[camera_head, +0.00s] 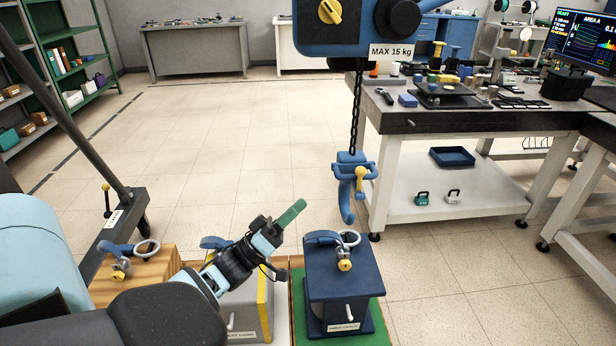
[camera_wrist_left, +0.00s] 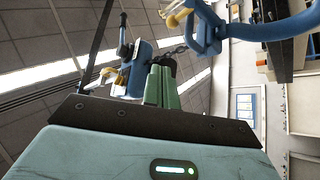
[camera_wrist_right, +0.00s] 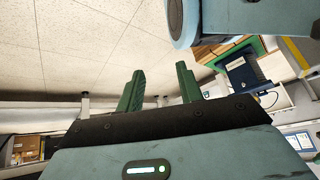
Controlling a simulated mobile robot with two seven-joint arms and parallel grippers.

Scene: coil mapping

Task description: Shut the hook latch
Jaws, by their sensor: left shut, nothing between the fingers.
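The blue hook (camera_head: 346,204) hangs empty on a chain below the blue hoist. Its yellow latch (camera_head: 360,182) is beside the shank; I cannot tell whether it meets the hook tip. My left gripper (camera_head: 293,212) is shut and empty, its green fingers left of the hook and apart from it. In the left wrist view, its fingers (camera_wrist_left: 163,84) are together, with the blue hook (camera_wrist_left: 215,32) and a yellow part (camera_wrist_left: 181,12) at the upper right. My right gripper (camera_wrist_right: 158,88) is open and empty in the right wrist view, and not seen in the head view.
The hoist (camera_head: 345,28) and chain (camera_head: 355,108) are above the hook. A dark blue lidded block (camera_head: 345,275) with a shackle on top stands below, beside a grey block (camera_head: 243,312) and a wooden block (camera_head: 140,275). A workbench (camera_head: 450,120) is at right.

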